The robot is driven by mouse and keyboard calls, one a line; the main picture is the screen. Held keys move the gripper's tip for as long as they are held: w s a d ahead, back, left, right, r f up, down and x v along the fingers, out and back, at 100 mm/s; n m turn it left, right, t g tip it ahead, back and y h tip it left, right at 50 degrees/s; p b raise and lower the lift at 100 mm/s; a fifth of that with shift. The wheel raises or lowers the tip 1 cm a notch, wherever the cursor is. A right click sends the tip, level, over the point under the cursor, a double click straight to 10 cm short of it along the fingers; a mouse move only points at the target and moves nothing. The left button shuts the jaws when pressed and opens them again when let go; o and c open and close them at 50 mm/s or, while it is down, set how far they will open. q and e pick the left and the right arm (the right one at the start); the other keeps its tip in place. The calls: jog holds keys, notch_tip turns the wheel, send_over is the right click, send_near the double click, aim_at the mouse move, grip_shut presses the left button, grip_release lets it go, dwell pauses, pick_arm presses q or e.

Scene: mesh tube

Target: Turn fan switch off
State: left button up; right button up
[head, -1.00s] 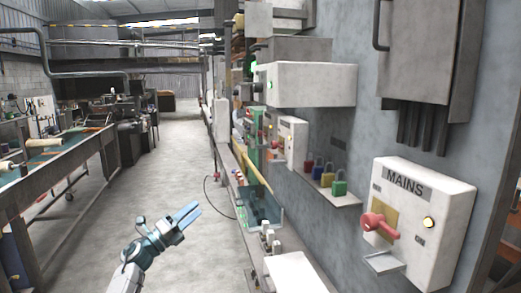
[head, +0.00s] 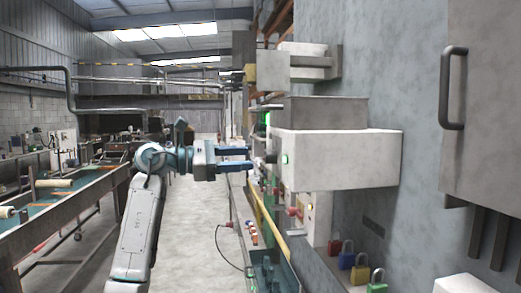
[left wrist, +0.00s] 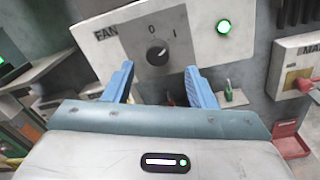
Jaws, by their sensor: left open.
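The fan box (head: 345,160) is a pale wall box at right of centre in the head view, with a lit green lamp on its front. In the left wrist view its face (left wrist: 190,22) carries the word FAN and the marks 0 and I. Below them sits the black rotary fan switch (left wrist: 157,53); its exact pointer direction is hard to tell. My left gripper (head: 250,159) is open and empty, with blue fingers pointing at the box front. In the left wrist view the fingers (left wrist: 159,69) stand either side of the switch, apparently short of it. My right gripper is not in view.
Coloured padlocks (head: 361,270) sit below the fan box. A white box marked MAINS (left wrist: 298,72) with a red handle is at the right in the wrist view. A grey cabinet (head: 490,110) hangs at the right. The aisle floor (head: 195,240) is clear.

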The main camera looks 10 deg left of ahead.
aim_at(265, 158)
pick_arm(q)
jog(key=p+x, duration=0.2)
jog(key=x, duration=0.3)
jog(key=shift+w+d+f, duration=0.1)
jog(key=shift+w, duration=0.1)
jog(key=c, duration=1)
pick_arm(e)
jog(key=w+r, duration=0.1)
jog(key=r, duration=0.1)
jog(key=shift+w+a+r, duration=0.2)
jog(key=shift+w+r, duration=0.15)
